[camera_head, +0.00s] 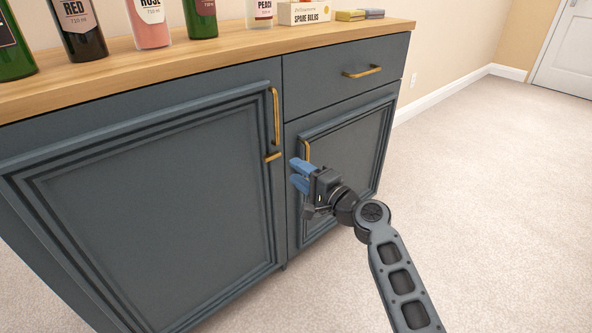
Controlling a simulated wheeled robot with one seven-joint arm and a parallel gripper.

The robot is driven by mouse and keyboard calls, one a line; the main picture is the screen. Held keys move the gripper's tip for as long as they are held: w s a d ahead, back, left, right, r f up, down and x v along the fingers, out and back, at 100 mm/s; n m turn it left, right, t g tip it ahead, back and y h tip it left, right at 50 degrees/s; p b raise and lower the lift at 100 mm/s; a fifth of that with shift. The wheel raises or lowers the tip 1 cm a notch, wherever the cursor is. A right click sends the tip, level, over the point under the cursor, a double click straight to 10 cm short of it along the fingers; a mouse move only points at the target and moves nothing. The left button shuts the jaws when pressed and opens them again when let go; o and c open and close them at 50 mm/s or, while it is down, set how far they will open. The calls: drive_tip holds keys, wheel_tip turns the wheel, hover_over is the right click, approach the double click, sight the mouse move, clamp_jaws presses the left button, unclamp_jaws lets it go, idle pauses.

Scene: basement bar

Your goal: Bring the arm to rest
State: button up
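My gripper (294,171) is in front of the dark blue-grey cabinet (140,205), near the seam between its left door and right door. Its two blue fingers point left and show apart, with a narrow gap and nothing visible between them. The arm reaches up from the bottom right. The right door's brass handle (306,151) is just above and behind the fingers in the picture; I cannot tell whether they touch. Both doors and the drawer look shut.
A vertical brass handle (275,115) and a short horizontal brass piece (272,157) are left of my gripper. A drawer handle (362,71) is above. Several bottles (78,28) and a bulb box (304,13) stand on the wooden top (215,53). Carpet (480,190) at right is clear.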

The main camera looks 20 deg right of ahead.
idle(0.3)
drive_tip(key=s+f+n+g+h, duration=0.1)
drive_tip(key=s+f+n+h, duration=0.1)
drive_tip(key=s+f, duration=0.6)
drive_tip(key=s+f+n+g+h, duration=0.15)
drive_tip(key=s+f, duration=0.25)
drive_tip(key=s, duration=0.9)
drive_tip(key=s+r+n+h, duration=0.3)
drive_tip(key=s+n, duration=0.2)
drive_tip(key=s, duration=1.6)
drive_tip(key=s+a+r+n, duration=0.3)
drive_tip(key=s+r+n, duration=0.3)
drive_tip(key=s+r, duration=0.55)
wheel_tip(320, 180, up, 24)
drive_tip(key=p, duration=2.4)
drive_tip(key=shift+s+r+y, duration=0.2)
drive_tip(key=shift+s+y, duration=0.1)
drive_tip(key=shift+y, duration=0.15)
